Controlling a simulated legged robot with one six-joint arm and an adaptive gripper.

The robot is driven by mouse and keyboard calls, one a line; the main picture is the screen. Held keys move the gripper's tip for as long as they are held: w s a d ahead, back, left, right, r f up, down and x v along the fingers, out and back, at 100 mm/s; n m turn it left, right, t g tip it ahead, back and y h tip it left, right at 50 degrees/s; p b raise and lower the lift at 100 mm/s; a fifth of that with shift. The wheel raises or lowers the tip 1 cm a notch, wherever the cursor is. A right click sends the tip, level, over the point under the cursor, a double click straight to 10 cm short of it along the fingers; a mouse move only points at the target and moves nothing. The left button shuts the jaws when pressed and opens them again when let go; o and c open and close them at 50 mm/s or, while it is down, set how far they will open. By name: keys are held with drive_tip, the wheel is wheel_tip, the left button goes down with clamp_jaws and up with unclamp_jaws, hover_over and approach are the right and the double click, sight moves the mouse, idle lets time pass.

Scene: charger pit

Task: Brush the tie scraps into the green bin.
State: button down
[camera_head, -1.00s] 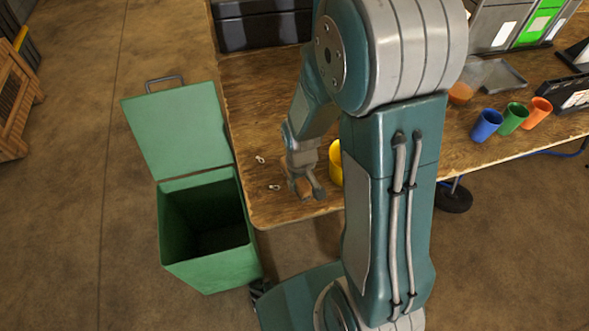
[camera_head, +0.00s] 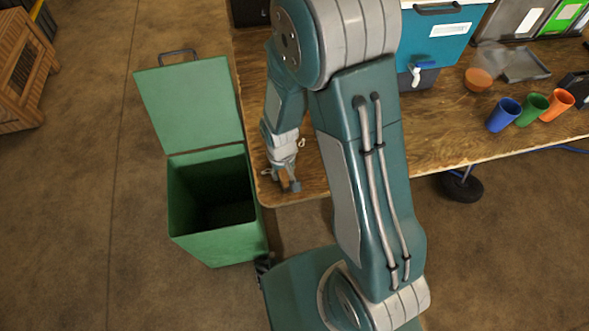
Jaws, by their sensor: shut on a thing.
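The green bin (camera_head: 214,243) stands on the floor left of the table, its lid (camera_head: 190,105) swung up and its inside dark. My gripper (camera_head: 289,184) is low over the table's front left corner, pointing down. It is shut on a small brown wooden thing, likely a brush (camera_head: 284,175), mostly hidden by the fingers. One pale tie scrap (camera_head: 301,143) lies on the table just right of my wrist. Another small pale scrap (camera_head: 266,171) shows at the left of the gripper, near the table's left edge. Whether the brush touches the table or a scrap I cannot tell.
The wooden table (camera_head: 450,125) holds a blue cup (camera_head: 504,115), a green cup (camera_head: 531,107) and an orange cup (camera_head: 557,104) at right. A teal cooler (camera_head: 440,40) with a tap stands behind my arm. A wooden crate (camera_head: 18,75) is at far left.

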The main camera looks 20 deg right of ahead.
drive_tip(key=w+a, duration=0.2)
drive_tip(key=a, duration=0.9)
drive_tip(key=shift+w+r, duration=0.2)
drive_tip(key=shift+r, duration=2.7)
